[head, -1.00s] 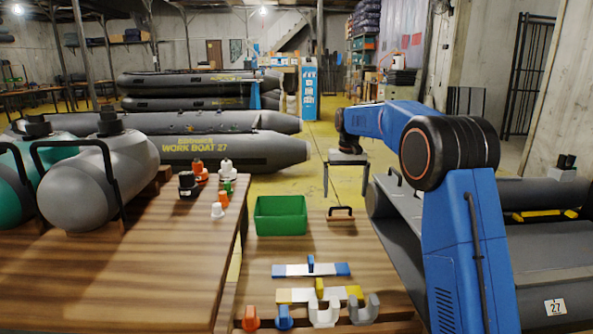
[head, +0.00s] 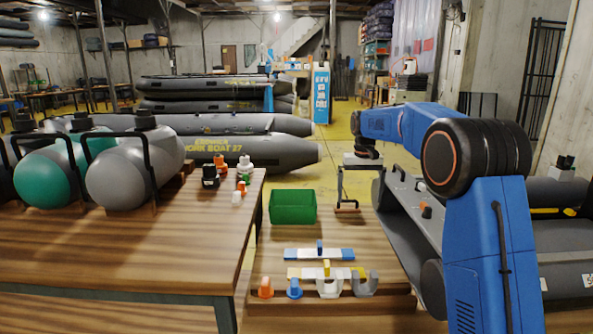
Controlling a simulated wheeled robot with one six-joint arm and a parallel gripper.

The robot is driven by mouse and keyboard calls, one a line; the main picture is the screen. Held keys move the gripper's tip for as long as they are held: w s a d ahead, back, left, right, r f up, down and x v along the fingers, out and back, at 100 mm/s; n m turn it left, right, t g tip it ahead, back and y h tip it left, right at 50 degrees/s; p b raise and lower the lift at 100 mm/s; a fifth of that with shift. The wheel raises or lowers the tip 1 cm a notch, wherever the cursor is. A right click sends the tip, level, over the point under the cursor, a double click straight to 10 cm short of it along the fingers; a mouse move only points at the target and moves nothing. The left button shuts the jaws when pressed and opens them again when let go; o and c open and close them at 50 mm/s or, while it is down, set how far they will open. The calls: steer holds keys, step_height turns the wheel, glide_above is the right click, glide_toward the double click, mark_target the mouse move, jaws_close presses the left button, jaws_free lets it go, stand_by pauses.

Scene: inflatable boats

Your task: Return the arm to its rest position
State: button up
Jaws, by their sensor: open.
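My blue arm rises at the right of the head view, bends at a black elbow and reaches left. My gripper (head: 360,203) hangs at its end, pointing down, with its fingers apart and nothing visible between them. It shows above the far right part of the low workbench (head: 390,268), near a small black-handled tool (head: 346,208). One finger overlaps that tool in the picture; I cannot tell whether they touch.
A green bin (head: 293,207) stands left of the gripper. Coloured bars and several fittings (head: 329,288) lie nearer. A grey boat (head: 408,212) is on the right. A higher table (head: 130,250) on the left holds tanks (head: 130,165) and bottles (head: 244,170).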

steer(key=s+d+r+t, duration=0.1)
steer(key=s+d+r, duration=0.15)
steer(key=s, duration=0.65)
steer(key=s+d+r, duration=0.1)
steer(key=s+r, duration=0.2)
steer(key=s, duration=0.7)
steer(key=s+d+r+t, duration=0.1)
steer(key=s+r, duration=0.1)
steer(key=s, duration=0.7)
steer(key=s+f+t, duration=0.1)
steer(key=s+f, duration=0.3)
steer(key=s, duration=0.5)
steer(key=s+d+f, duration=0.1)
steer(key=s+f, duration=0.3)
steer(key=s, duration=0.5)
steer(key=s+d+f+t, duration=0.1)
steer(key=s+f, duration=0.3)
steer(key=s, duration=0.4)
steer(key=shift+s+t, duration=0.3)
steer(key=shift+s, duration=0.1)
steer(key=shift+d, duration=0.1)
steer(key=shift+c, duration=0.3)
